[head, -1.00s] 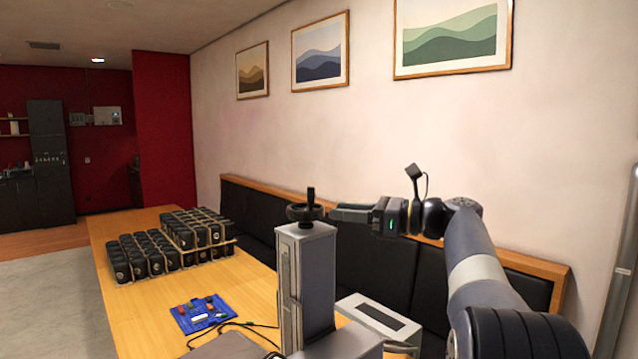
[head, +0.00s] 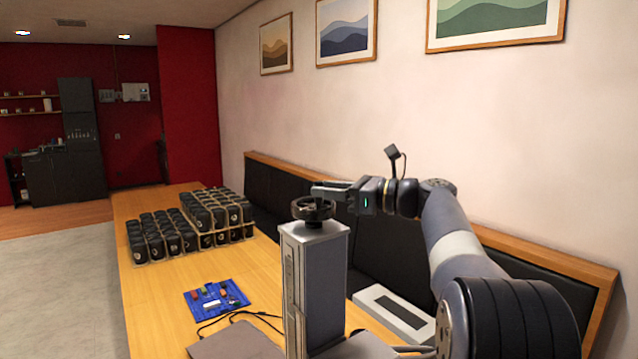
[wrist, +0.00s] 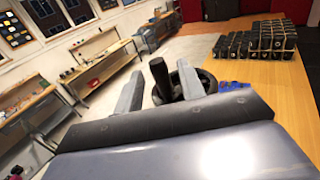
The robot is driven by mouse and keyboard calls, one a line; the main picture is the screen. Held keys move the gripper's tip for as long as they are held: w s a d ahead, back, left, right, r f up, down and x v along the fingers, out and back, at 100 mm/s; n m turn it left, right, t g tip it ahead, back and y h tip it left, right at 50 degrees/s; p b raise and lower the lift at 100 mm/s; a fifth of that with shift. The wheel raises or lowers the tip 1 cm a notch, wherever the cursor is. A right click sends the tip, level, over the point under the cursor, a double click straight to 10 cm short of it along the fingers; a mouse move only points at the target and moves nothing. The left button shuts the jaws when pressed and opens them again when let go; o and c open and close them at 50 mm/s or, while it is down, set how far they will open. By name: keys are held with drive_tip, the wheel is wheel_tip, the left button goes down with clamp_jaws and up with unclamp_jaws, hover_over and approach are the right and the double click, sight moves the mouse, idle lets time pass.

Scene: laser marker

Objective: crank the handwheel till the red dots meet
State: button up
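The black handwheel (head: 314,210) sits flat on top of the grey laser marker column (head: 316,285). Its upright crank handle (wrist: 161,80) shows in the wrist view between the two grey fingers of my gripper (wrist: 160,88), with a small gap on each side. The wheel's dark rim (wrist: 206,79) shows behind the right finger. In the head view my gripper (head: 330,191) is level, just above the wheel, and hides most of the handle. My gripper is open around the handle. I see no red dots in either view.
A blue board with small coloured parts (head: 216,298) lies on the wooden table (head: 180,315) left of the column. A white box (head: 393,312) is right of the column. A black padded bench (head: 375,252) lines the wall.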

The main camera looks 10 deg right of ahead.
drive_tip(key=shift+x, duration=1.2)
drive_tip(key=shift+c, duration=0.5)
clamp_jaws()
